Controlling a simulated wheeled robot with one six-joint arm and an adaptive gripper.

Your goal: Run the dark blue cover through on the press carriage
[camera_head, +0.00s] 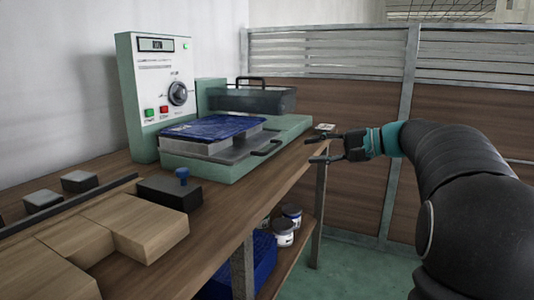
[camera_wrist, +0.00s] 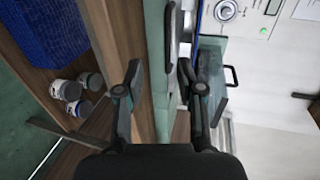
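The dark blue cover (camera_head: 212,127) lies flat on a light block on the press carriage (camera_head: 222,152), in front of the press's dark clear-sided hood (camera_head: 252,98). The carriage has a black handle (camera_head: 266,148) at its front edge. My gripper (camera_head: 313,149) is open and empty, to the right of the handle and apart from it. In the wrist view my gripper (camera_wrist: 158,80) has its fingers spread, and the handle (camera_wrist: 171,38) is beyond the fingertips, nearer the right finger. Only a blue edge of the cover (camera_wrist: 187,22) shows there.
The control panel (camera_head: 157,90) has a dial, buttons and a lit green lamp. Wooden blocks (camera_head: 132,222), a black block with a blue knob (camera_head: 170,192) and a dark rail share the bench. A blue crate (camera_head: 238,275) and jars (camera_head: 285,235) are below. Floor right of the bench is open.

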